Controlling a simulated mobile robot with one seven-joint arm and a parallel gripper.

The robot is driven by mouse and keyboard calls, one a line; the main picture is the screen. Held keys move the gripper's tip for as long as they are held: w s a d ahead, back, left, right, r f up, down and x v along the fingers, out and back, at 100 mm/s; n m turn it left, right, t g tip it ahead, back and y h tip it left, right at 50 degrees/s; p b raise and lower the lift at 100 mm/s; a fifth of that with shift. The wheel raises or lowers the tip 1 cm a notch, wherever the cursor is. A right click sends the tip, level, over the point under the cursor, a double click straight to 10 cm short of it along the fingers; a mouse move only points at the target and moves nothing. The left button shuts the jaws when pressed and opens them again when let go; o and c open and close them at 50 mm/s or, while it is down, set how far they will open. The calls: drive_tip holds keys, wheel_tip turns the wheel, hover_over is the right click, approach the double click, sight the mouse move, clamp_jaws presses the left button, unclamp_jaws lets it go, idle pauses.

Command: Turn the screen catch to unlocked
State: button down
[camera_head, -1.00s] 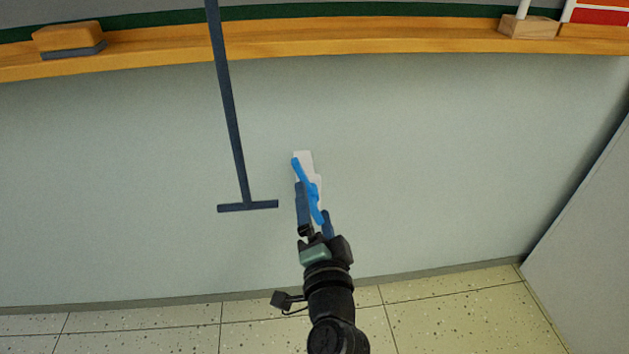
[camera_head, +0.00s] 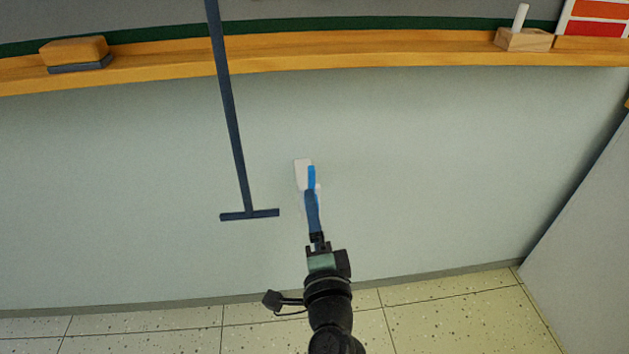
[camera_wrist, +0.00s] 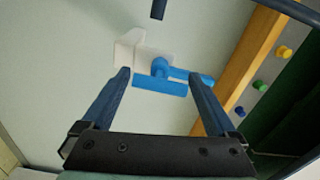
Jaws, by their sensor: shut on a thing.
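The screen catch is a blue lever (camera_head: 311,176) on a white plate (camera_head: 302,170) fixed to the pale wall. In the head view the blue lever stands nearly upright, partly hidden by my fingers. In the wrist view the blue lever (camera_wrist: 160,85) lies across between my two fingers, with its hub in front of the white plate (camera_wrist: 128,48). My gripper (camera_head: 312,196) is at the catch, seen nearly edge-on.
A dark blue T-shaped bar (camera_head: 235,140) hangs left of the catch. A wooden ledge (camera_head: 330,58) above holds an eraser (camera_head: 76,54) and a wooden block (camera_head: 524,39) with a white stick. A grey panel (camera_head: 585,220) stands at right.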

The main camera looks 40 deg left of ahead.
drive_tip(key=shift+f, duration=0.1)
unclamp_jaws()
drive_tip(key=shift+s+d, duration=0.1)
drive_tip(key=v, duration=1.2)
drive_tip(key=shift+s+d, duration=0.25)
drive_tip(key=shift+s, duration=0.05)
